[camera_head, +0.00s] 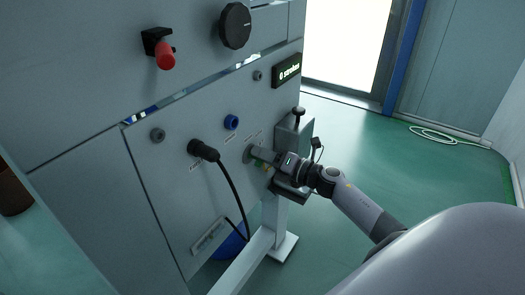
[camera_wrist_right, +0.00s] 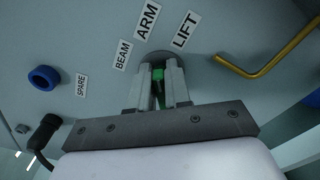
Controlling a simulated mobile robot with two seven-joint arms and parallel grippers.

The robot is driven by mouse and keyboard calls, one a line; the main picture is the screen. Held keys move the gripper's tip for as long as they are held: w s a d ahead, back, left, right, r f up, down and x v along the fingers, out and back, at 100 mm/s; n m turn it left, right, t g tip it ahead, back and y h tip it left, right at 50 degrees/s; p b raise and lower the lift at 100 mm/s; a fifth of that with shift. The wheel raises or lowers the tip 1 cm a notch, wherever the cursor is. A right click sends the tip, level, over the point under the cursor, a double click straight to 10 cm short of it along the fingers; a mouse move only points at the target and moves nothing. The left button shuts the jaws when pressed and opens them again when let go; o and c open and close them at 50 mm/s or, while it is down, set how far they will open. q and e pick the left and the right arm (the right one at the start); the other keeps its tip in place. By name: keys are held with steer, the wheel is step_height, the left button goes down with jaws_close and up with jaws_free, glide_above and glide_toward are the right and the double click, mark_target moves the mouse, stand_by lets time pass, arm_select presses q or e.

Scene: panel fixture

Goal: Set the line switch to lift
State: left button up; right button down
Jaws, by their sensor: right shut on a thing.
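The line switch is a round grey dial with a green part (camera_wrist_right: 158,74), on the grey panel (camera_head: 190,150). In the right wrist view the labels BEAM, ARM and LIFT (camera_wrist_right: 185,30) fan out around the dial's far side. My right gripper (camera_wrist_right: 160,80) is shut on the switch, its two fingers either side of the green part. In the head view my right gripper (camera_head: 261,156) reaches the panel from the right and covers most of the switch. The fingers hide much of the switch, so I cannot tell exactly which label it points at. My left gripper is not in view.
A black plug with a cable (camera_head: 203,150) and a blue socket (camera_head: 232,122) sit left of the switch. A yellow bar handle (camera_wrist_right: 270,62) is right of it in the wrist view. A red-ended handle (camera_head: 165,55) and a black knob (camera_head: 235,25) are higher up.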

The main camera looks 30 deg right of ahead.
steer(key=m+p, duration=0.1)
steer(key=m, duration=0.2)
steer(key=shift+d+f+m, duration=0.1)
steer(key=shift+m, duration=0.3)
steer(key=shift+f+m+p, duration=0.25)
steer(key=shift+m+p, duration=0.45)
steer(key=shift+m, duration=1)
steer(key=c, duration=1.2)
jaws_free()
steer(key=shift+o, duration=0.2)
steer(key=v, duration=0.7)
steer(key=shift+s, duration=0.1)
steer(key=s+a+f+m+g+h+p, duration=0.1)
steer(key=s+a+f+m+g+h, duration=0.1)
steer(key=s+a+f+m, duration=0.4)
steer(key=s+a+f+m+g+h+p, duration=0.1)
steer(key=s+a+f+m+g, duration=0.3)
steer(key=s+a+m, duration=0.8)
step_height(320, 180, down, 3)
steer(key=shift+s+r+m+h, duration=0.15)
steer(key=shift+s+m+h, duration=0.75)
steer(key=shift+s+m, duration=0.3)
